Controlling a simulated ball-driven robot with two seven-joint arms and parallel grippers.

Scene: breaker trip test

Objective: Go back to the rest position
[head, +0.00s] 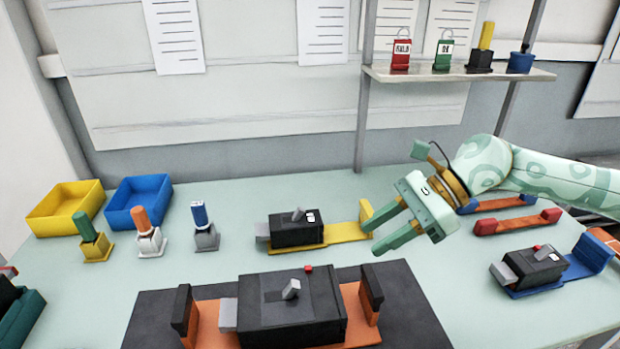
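My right gripper (371,238) comes in from the right on a pale green arm. Its two fingers are spread apart, pointing left and down, with nothing seen between them. The upper fingertip overlaps the right end of the yellow holder (345,232) in the picture; I cannot tell if they touch. A black breaker (290,233) with a grey lever sits on that holder. A larger black breaker (270,322) with a grey lever and red button sits in an orange fixture (362,318) on a dark mat (410,305). My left gripper is not in view.
A third breaker (536,262) sits on a blue holder at right, near red-ended bars (515,222). Yellow (50,222) and blue (118,217) bins and several coloured-handled pieces stand at left. A shelf (430,76) with tags is behind. Dark items cut the left edge.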

